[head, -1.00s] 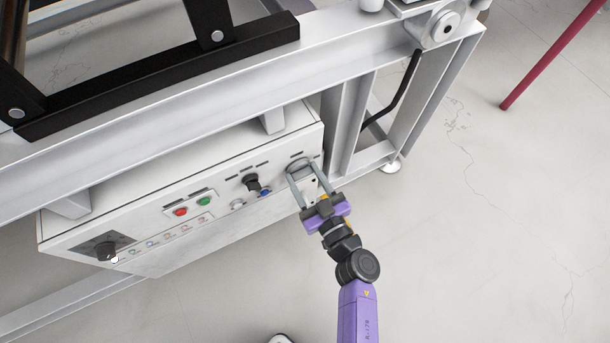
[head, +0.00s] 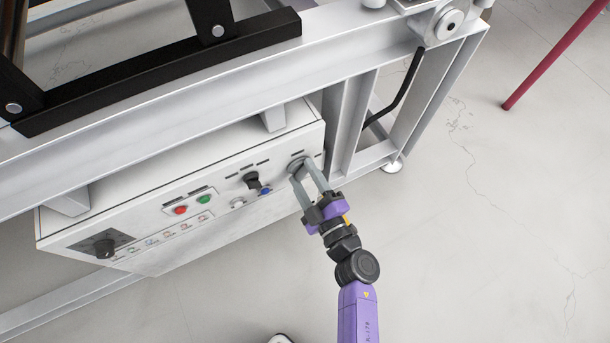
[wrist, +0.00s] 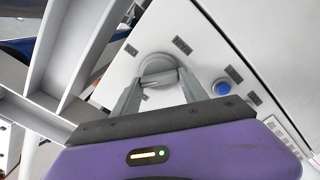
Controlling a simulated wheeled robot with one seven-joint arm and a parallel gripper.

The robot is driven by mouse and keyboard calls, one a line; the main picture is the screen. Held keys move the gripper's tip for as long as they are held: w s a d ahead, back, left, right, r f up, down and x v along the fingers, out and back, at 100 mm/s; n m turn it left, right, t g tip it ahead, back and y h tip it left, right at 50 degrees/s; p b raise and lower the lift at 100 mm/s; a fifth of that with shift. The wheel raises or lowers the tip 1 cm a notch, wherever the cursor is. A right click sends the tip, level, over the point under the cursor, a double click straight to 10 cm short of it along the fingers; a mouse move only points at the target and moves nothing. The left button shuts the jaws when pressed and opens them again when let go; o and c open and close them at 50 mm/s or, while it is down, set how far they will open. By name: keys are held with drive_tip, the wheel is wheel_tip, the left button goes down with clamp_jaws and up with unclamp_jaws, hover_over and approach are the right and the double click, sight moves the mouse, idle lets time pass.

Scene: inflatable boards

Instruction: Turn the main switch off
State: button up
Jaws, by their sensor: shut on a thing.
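A white control box hangs under the frame, its front panel (head: 225,220) carrying knobs and buttons. My gripper (head: 303,167) is shut on this knob, with one grey finger on each side. The fingers partly hide the knob. A black knob (head: 104,248) on a dark plate is at the panel's far left, away from my gripper.
A black selector (head: 252,181), a blue button (head: 264,190), a green button (head: 204,199) and a red button (head: 180,210) are on the same panel. A grey metal frame (head: 345,55) runs above the box.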

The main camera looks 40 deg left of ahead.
drive_tip(key=n, duration=0.3)
drive_tip(key=shift+f+n+b, duration=0.1)
drive_tip(key=shift+n+b, duration=0.3)
drive_tip(key=shift+s+f+n+b, duration=0.1)
drive_tip(key=shift+n+b, duration=0.35)
drive_tip(key=shift+n, duration=1.35)
drive_tip(key=o, duration=1.4)
drive_tip(key=shift+d, duration=0.3)
drive_tip(key=shift+p+v, duration=1.2)
drive_tip(key=shift+v, duration=2.4)
drive_tip(key=shift+s, duration=0.1)
